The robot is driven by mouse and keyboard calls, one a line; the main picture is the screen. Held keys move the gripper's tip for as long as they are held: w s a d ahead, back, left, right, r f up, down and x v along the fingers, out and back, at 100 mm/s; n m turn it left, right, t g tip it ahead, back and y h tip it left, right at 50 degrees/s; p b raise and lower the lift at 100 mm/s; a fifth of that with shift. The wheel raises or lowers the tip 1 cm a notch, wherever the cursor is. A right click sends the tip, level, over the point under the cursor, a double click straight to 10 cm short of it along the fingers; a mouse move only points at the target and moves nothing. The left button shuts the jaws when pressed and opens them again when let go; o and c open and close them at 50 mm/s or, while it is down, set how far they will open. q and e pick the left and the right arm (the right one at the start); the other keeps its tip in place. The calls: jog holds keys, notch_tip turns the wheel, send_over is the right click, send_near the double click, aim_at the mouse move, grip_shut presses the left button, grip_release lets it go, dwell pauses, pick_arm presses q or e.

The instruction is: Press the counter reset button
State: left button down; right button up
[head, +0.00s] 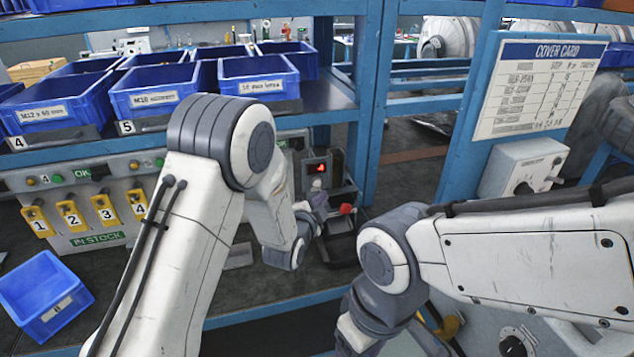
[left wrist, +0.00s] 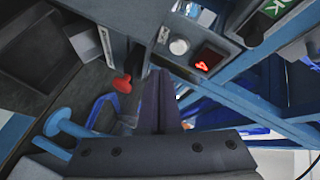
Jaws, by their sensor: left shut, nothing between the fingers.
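The counter (head: 318,170) is a dark box with a lit red digit, at the back of the bench right of centre in the head view. In the left wrist view its red display (left wrist: 202,66) shows at the upper right, with a round pale button (left wrist: 179,46) beside it. My left gripper (head: 319,201) is just in front of and below the counter, partly hidden by my arm. In the left wrist view its fingers (left wrist: 160,78) are shut and empty, pointing toward the counter's panel, apparently apart from the button. My right arm reaches in from the right; its fingers are out of sight.
A red knob (head: 346,208) stands close right of my left gripper. Blue bins (head: 158,92) line the shelf above. A panel with numbered yellow parts (head: 87,212) and a loose blue bin (head: 44,295) are at left. A blue post (head: 374,110) rises behind.

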aim_at(317, 182)
pick_arm(q)
jog(key=shift+w+a, duration=0.2)
jog(key=shift+w, duration=0.4)
jog(key=shift+w+a, duration=0.15)
jog(key=shift+w, duration=0.4)
jog(key=shift+w, duration=0.1)
dwell(1.2)
jog(key=shift+w+a+b, duration=0.15)
jog(key=shift+w+b, duration=0.15)
jog(key=shift+b, duration=0.05)
jog(key=shift+w+a, duration=0.1)
jog(key=shift+w, duration=0.2)
dwell(0.5)
dwell(0.3)
jog(key=shift+s+d+b, duration=0.25)
jog(key=shift+s+b, duration=0.15)
jog(key=shift+s, duration=0.35)
